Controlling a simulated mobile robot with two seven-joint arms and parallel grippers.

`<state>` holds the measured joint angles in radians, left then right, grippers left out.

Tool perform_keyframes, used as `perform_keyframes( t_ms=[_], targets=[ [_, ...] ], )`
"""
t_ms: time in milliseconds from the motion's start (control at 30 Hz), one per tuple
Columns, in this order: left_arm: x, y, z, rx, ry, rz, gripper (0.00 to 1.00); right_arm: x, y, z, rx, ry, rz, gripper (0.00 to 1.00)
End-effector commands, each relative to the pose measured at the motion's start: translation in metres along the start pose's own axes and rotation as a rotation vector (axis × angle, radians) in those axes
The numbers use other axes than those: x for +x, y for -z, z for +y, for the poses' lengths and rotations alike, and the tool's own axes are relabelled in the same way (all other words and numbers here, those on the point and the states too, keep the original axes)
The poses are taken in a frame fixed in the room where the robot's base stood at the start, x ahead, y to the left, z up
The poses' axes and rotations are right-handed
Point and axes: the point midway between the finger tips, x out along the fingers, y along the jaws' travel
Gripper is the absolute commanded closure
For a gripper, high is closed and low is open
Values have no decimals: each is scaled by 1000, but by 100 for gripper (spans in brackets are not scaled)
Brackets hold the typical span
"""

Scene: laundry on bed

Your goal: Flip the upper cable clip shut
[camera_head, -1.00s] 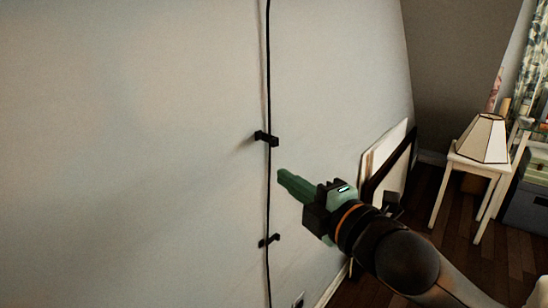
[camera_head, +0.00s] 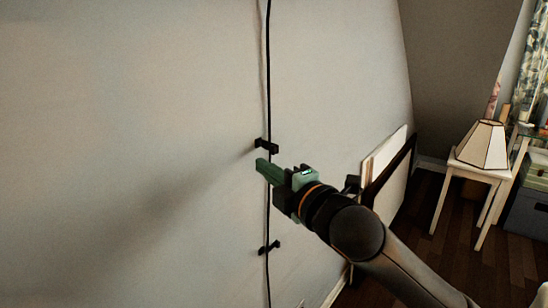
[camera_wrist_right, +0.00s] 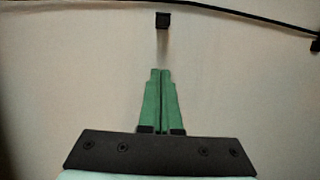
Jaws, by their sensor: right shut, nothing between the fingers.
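The upper cable clip (camera_head: 266,146) is a small black piece on the pale wall, with the black cable (camera_head: 268,60) running down at it. Its flap is too small to read as open or shut. My right gripper (camera_head: 260,164), with green fingers, is shut and empty, just below the upper clip in the head view, and hides part of the cable. In the right wrist view the closed fingers (camera_wrist_right: 161,72) point at a black clip (camera_wrist_right: 162,20), probably the upper one, with a visible gap between. My left gripper is not in view.
A lower black clip (camera_head: 270,247) sits farther down the cable. Framed panels (camera_head: 386,165) lean at the wall's right end. A white table (camera_head: 478,172) with a lamp (camera_head: 483,145) stands at the right. The wall left of the cable is bare.

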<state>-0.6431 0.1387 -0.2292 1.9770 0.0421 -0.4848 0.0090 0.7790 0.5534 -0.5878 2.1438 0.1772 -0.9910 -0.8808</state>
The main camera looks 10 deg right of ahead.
Motion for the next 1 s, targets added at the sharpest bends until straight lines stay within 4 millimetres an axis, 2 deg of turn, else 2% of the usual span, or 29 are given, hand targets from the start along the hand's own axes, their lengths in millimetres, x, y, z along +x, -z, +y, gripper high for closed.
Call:
perform_keyframes(
  t_ms=[100, 167, 300, 433, 1000],
  targets=[
    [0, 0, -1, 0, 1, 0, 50, 22, 0, 1, 2, 0, 0, 100],
    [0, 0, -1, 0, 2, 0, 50, 29, -4, 0, 0, 1, -3, 100],
    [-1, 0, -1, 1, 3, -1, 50, 32, -26, 0, -2, 1, -4, 100],
    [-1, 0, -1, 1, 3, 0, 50, 34, -36, 0, -2, 1, -1, 100],
    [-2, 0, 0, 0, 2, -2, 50, 33, -42, 0, -1, 1, 5, 100]
  ],
)
